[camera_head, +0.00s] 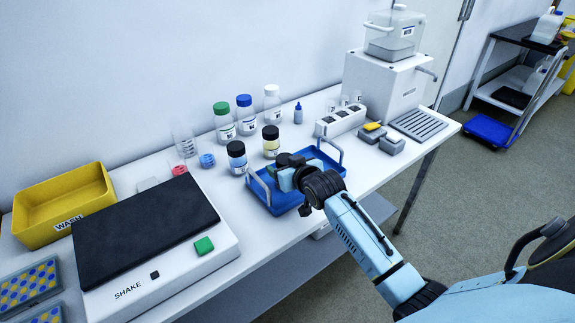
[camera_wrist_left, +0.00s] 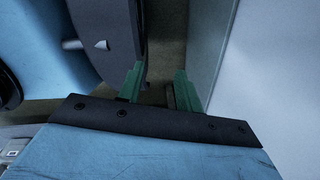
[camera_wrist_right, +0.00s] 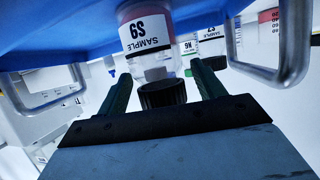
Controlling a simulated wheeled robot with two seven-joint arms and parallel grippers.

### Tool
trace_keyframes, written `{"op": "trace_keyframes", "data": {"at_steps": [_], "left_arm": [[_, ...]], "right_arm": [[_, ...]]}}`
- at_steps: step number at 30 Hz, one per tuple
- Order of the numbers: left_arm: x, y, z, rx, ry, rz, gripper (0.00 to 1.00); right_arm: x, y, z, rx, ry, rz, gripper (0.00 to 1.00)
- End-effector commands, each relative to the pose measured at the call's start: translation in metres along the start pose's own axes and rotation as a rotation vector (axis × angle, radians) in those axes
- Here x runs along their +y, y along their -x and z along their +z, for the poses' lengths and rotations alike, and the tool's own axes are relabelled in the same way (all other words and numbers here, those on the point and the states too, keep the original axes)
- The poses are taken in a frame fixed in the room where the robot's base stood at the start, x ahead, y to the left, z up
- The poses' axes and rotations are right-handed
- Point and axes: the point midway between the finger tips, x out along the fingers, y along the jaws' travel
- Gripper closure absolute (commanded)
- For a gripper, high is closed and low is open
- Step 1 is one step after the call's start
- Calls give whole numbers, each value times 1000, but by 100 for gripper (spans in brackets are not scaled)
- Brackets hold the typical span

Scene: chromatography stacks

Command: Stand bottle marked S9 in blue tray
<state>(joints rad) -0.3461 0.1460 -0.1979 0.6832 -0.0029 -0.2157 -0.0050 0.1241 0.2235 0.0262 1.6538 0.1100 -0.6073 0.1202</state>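The blue tray (camera_head: 262,193), with two grey handles, sits near the table's front edge. My right gripper (camera_head: 283,170) is over it and hides part of it in the head view. In the right wrist view, which is upside down, the bottle marked S9 (camera_wrist_right: 146,38) has a black cap and a white label. It appears upright within the tray (camera_wrist_right: 75,28), between the handles; its base contact is unclear. The green fingers of my right gripper (camera_wrist_right: 163,88) are either side of the cap, with gaps. My left gripper (camera_wrist_left: 160,85) is open and empty, away from the table.
Behind the tray stand a black-capped blue bottle (camera_head: 237,159), a black-capped yellow bottle (camera_head: 271,143) and bottles with green (camera_head: 224,122), blue (camera_head: 246,115) and white (camera_head: 272,104) caps. A shaker (camera_head: 145,235) is left. A white rack (camera_head: 340,121) is right.

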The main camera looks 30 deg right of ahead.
Motion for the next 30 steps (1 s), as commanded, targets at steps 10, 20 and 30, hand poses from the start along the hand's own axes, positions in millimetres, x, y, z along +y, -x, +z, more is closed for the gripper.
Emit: {"op": "trace_keyframes", "data": {"at_steps": [10, 20, 30], "left_arm": [[-2, 2, -1, -16, -9, -4, 64], [-2, 44, -14, -25, 16, 1, 64], [49, 90, -29, -2, 35, 68, 64]], "right_arm": [[0, 7, 1, -3, 0, 0, 32], [0, 49, -4, -3, -1, 0, 32], [0, 96, -6, -2, -1, 0, 32]]}}
